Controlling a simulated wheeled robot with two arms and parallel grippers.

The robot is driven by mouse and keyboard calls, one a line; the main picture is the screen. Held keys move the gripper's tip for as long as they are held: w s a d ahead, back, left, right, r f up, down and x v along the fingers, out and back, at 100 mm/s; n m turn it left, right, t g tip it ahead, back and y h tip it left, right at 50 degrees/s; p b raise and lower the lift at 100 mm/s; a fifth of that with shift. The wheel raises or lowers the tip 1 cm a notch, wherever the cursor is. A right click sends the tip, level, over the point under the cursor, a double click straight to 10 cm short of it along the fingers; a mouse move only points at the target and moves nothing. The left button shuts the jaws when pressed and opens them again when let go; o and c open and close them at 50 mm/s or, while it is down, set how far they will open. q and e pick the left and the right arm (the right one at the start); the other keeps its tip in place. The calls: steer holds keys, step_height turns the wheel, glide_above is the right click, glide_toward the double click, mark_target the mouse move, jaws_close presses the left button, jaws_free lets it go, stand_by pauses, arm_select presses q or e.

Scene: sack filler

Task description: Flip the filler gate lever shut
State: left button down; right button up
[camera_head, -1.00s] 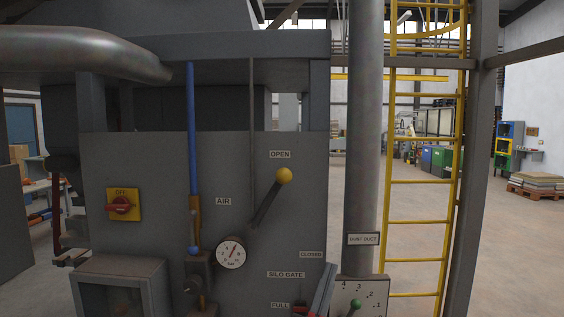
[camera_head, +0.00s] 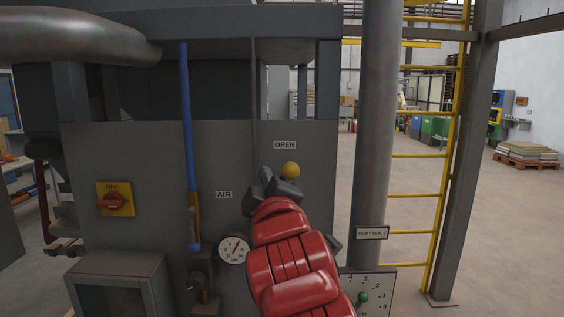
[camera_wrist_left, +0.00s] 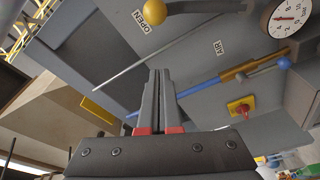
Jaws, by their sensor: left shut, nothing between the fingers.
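The gate lever has a yellow ball knob (camera_head: 290,169), just below the OPEN label (camera_head: 285,145) on the grey panel. In the head view my left arm hides its shaft and the CLOSED label. My left gripper (camera_head: 266,178) is in front of the panel, just left of and slightly below the knob. In the left wrist view the fingers (camera_wrist_left: 158,80) are shut with nothing between them. The knob (camera_wrist_left: 139,5) is at the top edge there, beyond the fingertips, with a dark shaft running right from it. I see no contact with the lever. My right gripper is not in view.
Left of my arm are a pressure gauge (camera_head: 234,249), a blue pipe (camera_head: 189,120) with a brass part, and a red switch on a yellow plate (camera_head: 115,199). The dust duct (camera_head: 374,130) and yellow ladder (camera_head: 416,195) stand to the right.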

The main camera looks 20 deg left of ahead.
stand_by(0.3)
arm_select(q)
steer(key=p+x, duration=0.5)
steer(key=x, duration=0.5)
steer(key=d, duration=0.1)
steer(key=d+f+p, duration=0.1)
steer(key=d+p, duration=0.1)
steer(key=shift+w+d+f, duration=0.2)
steer(key=shift+d+f, duration=0.15)
